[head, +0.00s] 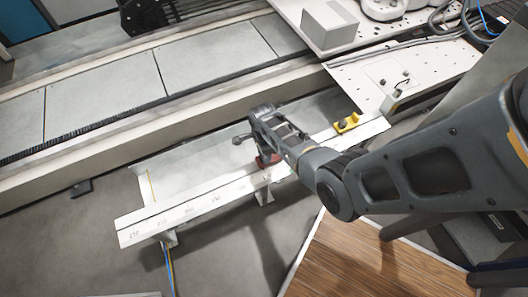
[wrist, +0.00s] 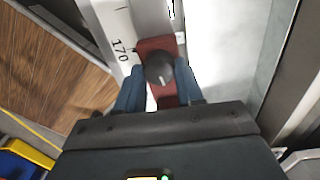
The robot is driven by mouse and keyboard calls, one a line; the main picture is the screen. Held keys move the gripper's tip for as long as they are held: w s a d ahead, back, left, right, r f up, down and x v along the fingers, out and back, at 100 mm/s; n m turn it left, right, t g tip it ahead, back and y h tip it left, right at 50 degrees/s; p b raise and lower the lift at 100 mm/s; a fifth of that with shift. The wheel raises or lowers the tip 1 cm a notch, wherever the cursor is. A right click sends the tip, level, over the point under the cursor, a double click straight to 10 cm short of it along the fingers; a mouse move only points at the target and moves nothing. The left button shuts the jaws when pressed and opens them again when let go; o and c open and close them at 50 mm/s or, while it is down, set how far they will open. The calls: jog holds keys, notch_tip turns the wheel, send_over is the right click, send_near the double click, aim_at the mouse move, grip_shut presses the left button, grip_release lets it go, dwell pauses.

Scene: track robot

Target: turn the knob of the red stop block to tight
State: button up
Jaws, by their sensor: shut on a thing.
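The red stop block (wrist: 152,45) sits on the white rail with the printed scale, close to the mark 170 in the wrist view. Its dark round knob (wrist: 160,68) has a light pointer line. The blue fingers of my gripper (wrist: 159,85) are on both sides of the knob and shut on it. In the head view my gripper (head: 264,150) reaches down over the rail, and only a little of the red stop block (head: 268,161) shows beneath it. The fingers and knob are hidden there. I cannot read a tight mark.
The white rail (head: 190,205) runs diagonally, with printed marks along its front. A yellow block (head: 346,123) with a dark knob sits on it to the right. A grey box (head: 329,24) stands on the perforated plate behind. A wooden surface (head: 345,262) lies in front.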

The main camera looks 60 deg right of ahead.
jog(key=shift+m, duration=0.8)
jog(key=o, duration=1)
jog(key=shift+o, duration=0.2)
jog(key=shift+r, duration=0.1)
notch_tip(320, 180, up, 8)
jog(key=p, duration=0.2)
jog(key=shift+w+d+f+p, duration=0.1)
jog(key=shift+f+p, duration=0.1)
jog(key=shift+p, duration=0.1)
